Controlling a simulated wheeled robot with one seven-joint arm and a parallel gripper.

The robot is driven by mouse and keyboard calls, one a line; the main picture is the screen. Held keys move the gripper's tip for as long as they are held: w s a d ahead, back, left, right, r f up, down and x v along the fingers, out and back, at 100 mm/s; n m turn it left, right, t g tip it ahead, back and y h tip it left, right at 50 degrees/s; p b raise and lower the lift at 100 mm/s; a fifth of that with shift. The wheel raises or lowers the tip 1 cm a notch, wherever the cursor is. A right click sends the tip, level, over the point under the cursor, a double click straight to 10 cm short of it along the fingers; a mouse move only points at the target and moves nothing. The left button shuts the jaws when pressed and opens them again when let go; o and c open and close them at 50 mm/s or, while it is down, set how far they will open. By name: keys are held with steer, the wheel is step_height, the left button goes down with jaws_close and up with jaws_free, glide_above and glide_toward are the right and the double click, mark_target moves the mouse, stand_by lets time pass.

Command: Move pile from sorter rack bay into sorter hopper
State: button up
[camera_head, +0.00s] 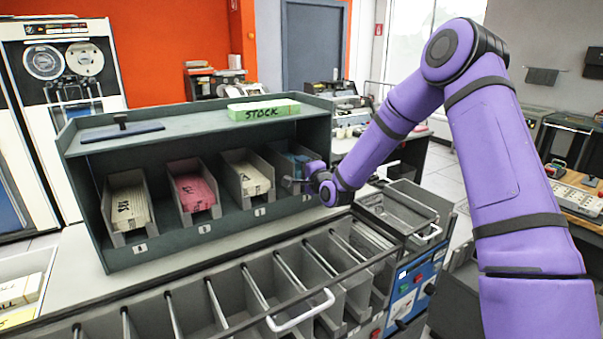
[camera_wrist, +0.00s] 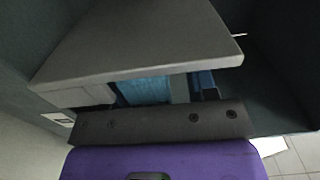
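The dark rack (camera_head: 180,244) holds a row of grey bays, each with a pile of cards. From left to right the piles are a cream pile (camera_head: 131,209), a pink pile (camera_head: 194,193), another cream pile (camera_head: 248,179) and a blue pile (camera_head: 291,163). My gripper (camera_head: 292,184) is at the front of the rightmost bay, by the blue pile. In the wrist view the blue pile (camera_wrist: 145,90) shows partly behind a grey panel (camera_wrist: 140,45). The fingers are not clear, so I cannot tell whether they grip it. A grey open hopper-like tray (camera_head: 397,210) is right of the rack.
A row of sorter pockets (camera_head: 235,290) with dividers and a metal handle runs along the front. A green-white STOCK box (camera_head: 263,109) and a blue board (camera_head: 122,132) lie on the rack top. More cards (camera_head: 22,290) lie at the lower left.

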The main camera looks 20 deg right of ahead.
steer(key=shift+s+r, duration=0.15)
steer(key=shift+r, duration=0.3)
steer(key=shift+s+d, duration=0.1)
steer(key=shift+s, duration=0.05)
stand_by(0.4)
steer(key=v, duration=0.7)
stand_by(0.8)
stand_by(0.3)
steer(key=shift+g, duration=0.6)
steer(key=shift+r, duration=0.15)
steer(key=shift+r, duration=0.25)
jaws_close()
